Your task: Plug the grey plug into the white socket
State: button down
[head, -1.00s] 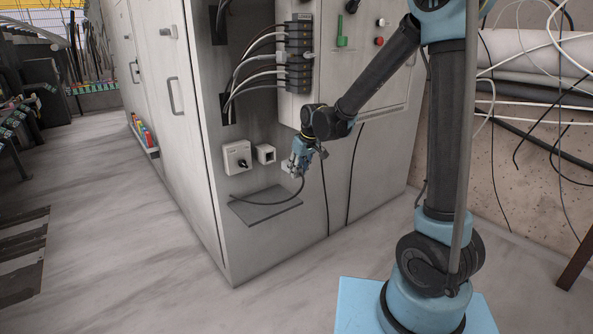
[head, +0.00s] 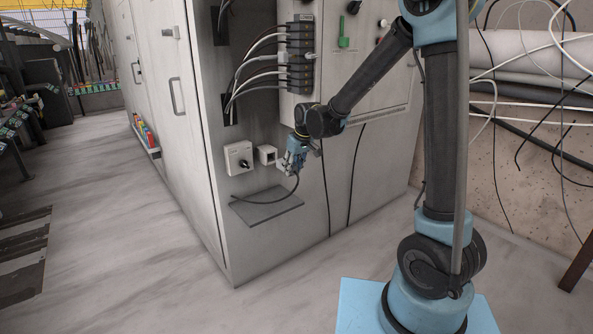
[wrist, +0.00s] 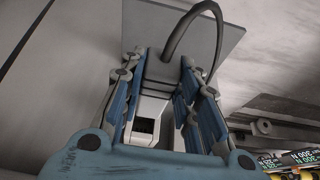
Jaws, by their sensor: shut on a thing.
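The white socket (head: 267,154) is a small box with a dark opening on the grey cabinet face. My gripper (head: 285,165) is just right of it in the head view, a small distance away. In the wrist view, my gripper (wrist: 160,85) has its blue fingers closed on both sides of the grey plug (wrist: 163,69). A dark cable loops up from the plug. The plug is mostly hidden by the fingers in the head view.
A white box with a black knob (head: 238,157) is left of the socket. A grey shelf (head: 266,207) juts out below, with the cable trailing over it. Several cables run into a black terminal block (head: 299,55) above. The floor (head: 130,250) at left is clear.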

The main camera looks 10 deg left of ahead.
aim_at(280, 159)
jog(key=shift+w+a, duration=1.4)
jog(key=shift+a, duration=0.2)
jog(key=shift+w+a+r, duration=0.1)
jog(key=shift+w+a, duration=1.25)
jog(key=shift+a, duration=0.3)
dwell(4.8)
